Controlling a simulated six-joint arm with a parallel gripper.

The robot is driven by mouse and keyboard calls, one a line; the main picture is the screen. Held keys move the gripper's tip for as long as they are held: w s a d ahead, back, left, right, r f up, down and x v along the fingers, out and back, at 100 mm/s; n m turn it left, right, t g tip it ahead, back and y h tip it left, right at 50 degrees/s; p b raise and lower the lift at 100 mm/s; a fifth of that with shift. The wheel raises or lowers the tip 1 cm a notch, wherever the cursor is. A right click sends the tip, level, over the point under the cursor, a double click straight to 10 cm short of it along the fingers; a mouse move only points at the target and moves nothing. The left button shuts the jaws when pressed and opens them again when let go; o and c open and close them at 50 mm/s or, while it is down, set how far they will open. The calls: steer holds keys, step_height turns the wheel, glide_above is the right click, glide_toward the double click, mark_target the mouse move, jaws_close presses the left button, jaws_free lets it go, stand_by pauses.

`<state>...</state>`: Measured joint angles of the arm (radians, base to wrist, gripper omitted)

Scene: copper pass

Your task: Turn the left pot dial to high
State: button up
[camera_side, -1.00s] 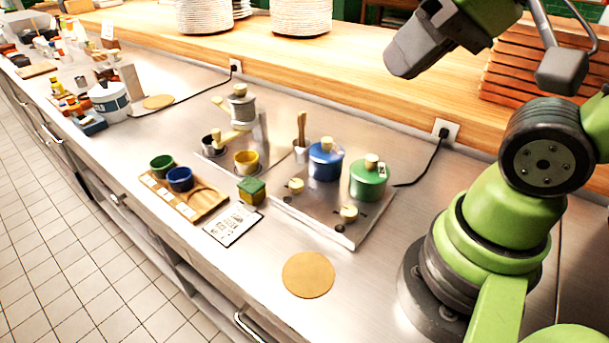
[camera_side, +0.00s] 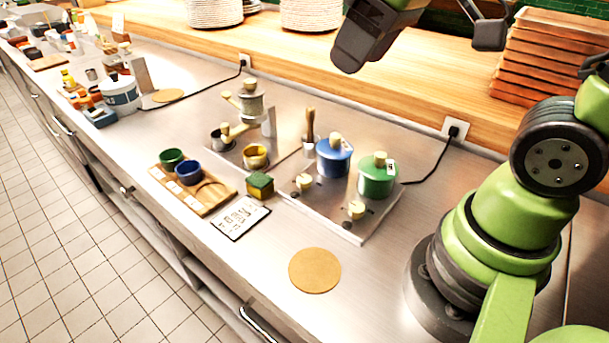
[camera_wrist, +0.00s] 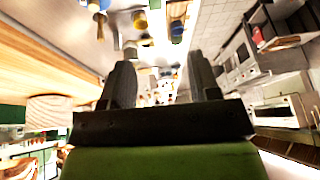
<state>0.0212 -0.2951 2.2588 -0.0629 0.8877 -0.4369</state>
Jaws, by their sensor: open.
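The left pot (camera_side: 334,160) is blue with a wooden lid knob, and the right pot (camera_side: 377,178) is green. Both stand on a steel hob plate (camera_side: 322,217). The left dial (camera_side: 304,182) is a cream knob in front of the blue pot. A second cream dial (camera_side: 355,210) sits in front of the green pot. Its settings are too small to read. My gripper (camera_side: 352,50) is high above and behind the pots, well apart from the dials. In the wrist view my gripper (camera_wrist: 160,78) shows two dark fingers spread apart with nothing between them.
A green-and-yellow block (camera_side: 259,186), a printed card (camera_side: 240,217) and a wooden tray (camera_side: 216,200) with cups lie left of the hob. A round cork mat (camera_side: 315,271) lies in front. A utensil holder (camera_side: 309,148) stands beside the blue pot.

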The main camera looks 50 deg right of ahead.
steer(key=w+d+f+n+g, duration=0.2)
steer(key=w+f+n+g, duration=0.1)
steer(key=w+f+n, duration=0.3)
steer(key=n+g+h, duration=0.1)
steer(key=n+g, duration=0.1)
steer(key=n, duration=0.3)
glide_above(304, 178)
step_height(304, 178, down, 11)
steer(key=shift+w+d+f+n, duration=0.1)
steer(key=shift+f+n, duration=0.05)
steer(key=shift+f, duration=0.25)
steer(key=shift+w+d+f+n, duration=0.1)
steer(key=shift+f+n, duration=0.05)
steer(key=shift+f, duration=0.2)
step_height(304, 178, down, 9)
steer(key=shift+s+a+r, duration=0.1)
steer(key=shift+s+a, duration=0.05)
steer(key=shift+c, duration=0.5)
steer(key=c, duration=0.8)
